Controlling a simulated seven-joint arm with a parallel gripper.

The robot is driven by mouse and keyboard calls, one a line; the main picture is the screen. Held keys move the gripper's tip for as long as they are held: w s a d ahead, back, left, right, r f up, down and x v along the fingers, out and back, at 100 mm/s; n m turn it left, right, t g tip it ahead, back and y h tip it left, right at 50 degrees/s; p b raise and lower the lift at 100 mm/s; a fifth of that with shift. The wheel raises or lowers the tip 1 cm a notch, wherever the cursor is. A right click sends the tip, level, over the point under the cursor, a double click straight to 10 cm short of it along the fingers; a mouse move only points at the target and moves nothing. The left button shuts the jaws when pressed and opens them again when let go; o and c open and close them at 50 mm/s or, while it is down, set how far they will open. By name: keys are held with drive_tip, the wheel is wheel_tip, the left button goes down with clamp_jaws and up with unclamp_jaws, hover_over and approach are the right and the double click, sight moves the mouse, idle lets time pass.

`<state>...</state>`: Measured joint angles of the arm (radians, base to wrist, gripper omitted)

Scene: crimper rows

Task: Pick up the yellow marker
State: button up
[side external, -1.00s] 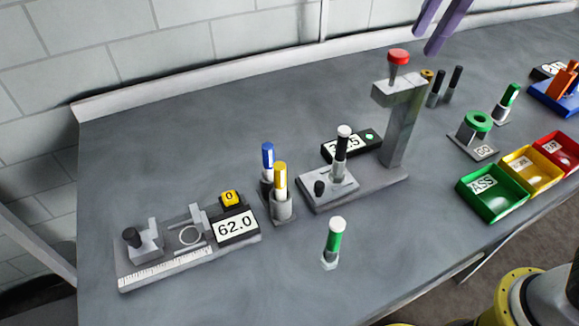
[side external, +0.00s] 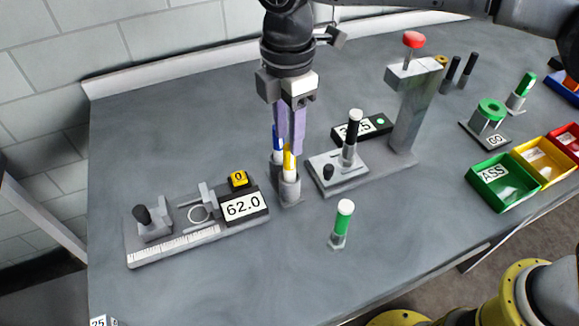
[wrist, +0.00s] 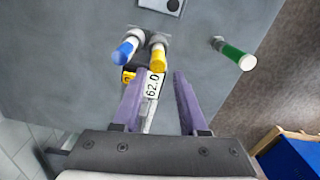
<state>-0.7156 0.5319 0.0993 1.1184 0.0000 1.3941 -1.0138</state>
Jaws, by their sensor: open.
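The yellow marker (side external: 289,162) stands upright in a grey holder (side external: 290,190), beside a blue marker (side external: 277,143). My gripper (side external: 289,150) has two purple fingers pointing down. It is open and empty, with its fingertips close to the tops of the two markers in the side view. In the wrist view, the yellow marker (wrist: 158,56) lies just ahead of the gap between the fingertips (wrist: 157,76). The blue marker (wrist: 125,52) is to its left, ahead of the left finger. In the side view the fingers partly cover the blue marker.
A gauge reading 62.0 (side external: 243,207) is left of the holder. A stand with a black marker (side external: 353,130) and a press column with a red knob (side external: 414,40) are right. A green marker (side external: 342,222) stands in front. The bench front is mostly clear.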

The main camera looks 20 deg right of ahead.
sight(289, 161)
drive_tip(key=shift+w+d+f, duration=0.1)
drive_tip(key=shift+f, duration=1.85)
drive_tip(key=shift+w+d+f, duration=0.1)
drive_tip(key=shift+f, duration=1.8)
clamp_jaws()
